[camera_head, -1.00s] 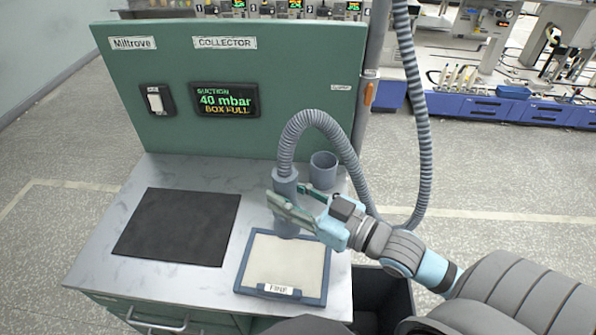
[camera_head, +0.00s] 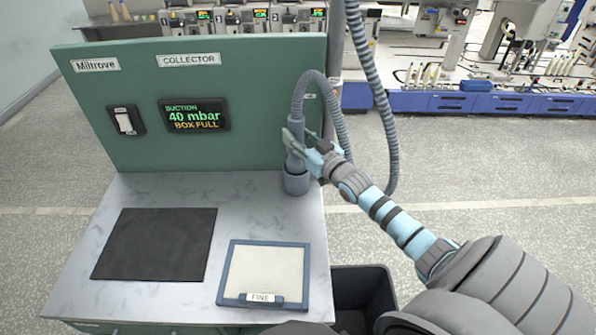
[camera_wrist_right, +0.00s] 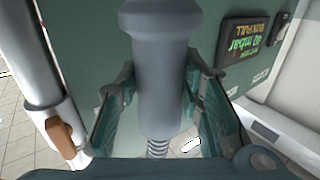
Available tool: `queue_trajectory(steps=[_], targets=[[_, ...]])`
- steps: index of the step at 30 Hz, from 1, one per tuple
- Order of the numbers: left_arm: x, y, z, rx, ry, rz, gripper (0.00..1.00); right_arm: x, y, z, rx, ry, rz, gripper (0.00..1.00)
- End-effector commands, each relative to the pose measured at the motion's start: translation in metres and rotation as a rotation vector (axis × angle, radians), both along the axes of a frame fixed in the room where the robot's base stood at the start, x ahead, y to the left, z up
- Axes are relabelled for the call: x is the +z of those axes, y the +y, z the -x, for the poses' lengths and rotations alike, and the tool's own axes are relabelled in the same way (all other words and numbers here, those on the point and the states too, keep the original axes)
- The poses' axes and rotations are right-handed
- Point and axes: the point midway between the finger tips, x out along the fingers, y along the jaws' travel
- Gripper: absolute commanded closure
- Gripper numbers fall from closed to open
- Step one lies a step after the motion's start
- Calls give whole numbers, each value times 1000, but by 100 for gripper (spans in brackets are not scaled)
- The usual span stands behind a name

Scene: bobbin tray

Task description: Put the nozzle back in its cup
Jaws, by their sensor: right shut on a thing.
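The grey nozzle (camera_head: 295,160) is upright on the end of a ribbed hose (camera_head: 312,77) in the head view. My right gripper (camera_head: 296,142) is shut around its body from the right. The nozzle's lower end is at the mouth of the blue-grey cup (camera_head: 297,184), which stands at the back right of the worktop. I cannot tell how deep the end sits in the cup. In the right wrist view, the nozzle (camera_wrist_right: 158,75) is between the two fingers of my right gripper (camera_wrist_right: 160,88). My left gripper is out of view.
A dark mat (camera_head: 155,245) lies at the left of the worktop (camera_head: 80,298). A blue-framed screen (camera_head: 305,262) labelled FINE lies at the front right. The green collector panel (camera_head: 75,100) rises behind. A dark bin (camera_head: 362,291) stands beside the worktop's right edge.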

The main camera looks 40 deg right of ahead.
Motion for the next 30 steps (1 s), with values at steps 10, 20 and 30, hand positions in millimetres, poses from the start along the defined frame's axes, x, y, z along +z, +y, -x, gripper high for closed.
queue_trajectory(steps=[10, 20, 30], targets=[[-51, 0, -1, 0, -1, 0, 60, -51, 0, 0, 1, -3, 1, 98], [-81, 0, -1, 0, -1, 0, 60, -82, 1, 0, 1, -2, 2, 98], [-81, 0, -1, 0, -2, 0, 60, -82, 0, 0, 1, -1, 0, 46]])
